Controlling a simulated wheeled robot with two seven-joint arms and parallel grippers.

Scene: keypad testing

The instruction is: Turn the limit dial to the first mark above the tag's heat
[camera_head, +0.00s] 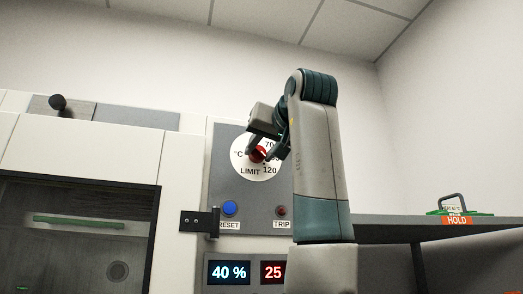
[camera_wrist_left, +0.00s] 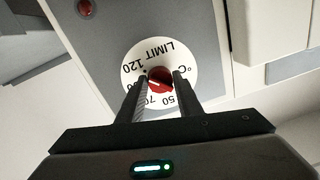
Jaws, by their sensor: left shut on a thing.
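The limit dial (camera_head: 243,160) is a white disc with a red knob (camera_head: 258,154) on a grey panel, marked °C, LIMIT, 70 and 120; another number is partly covered. My left gripper (camera_head: 266,146) is shut on the red knob. In the left wrist view, the fingers (camera_wrist_left: 159,92) stand on both sides of the knob (camera_wrist_left: 160,78). A white line on the knob points to the left there, towards a number partly hidden by a finger; 50, 70 and 120 are readable. A small tag (camera_head: 452,210) on the right has print too small to read surely.
A blue RESET button (camera_head: 230,207) and a red TRIP button (camera_head: 281,211) sit below the dial. Displays below read 40 % (camera_head: 229,272) and 25. An orange HOLD label (camera_head: 457,220) is on the grey shelf (camera_head: 400,229) at right. A glass door (camera_head: 70,255) is at left.

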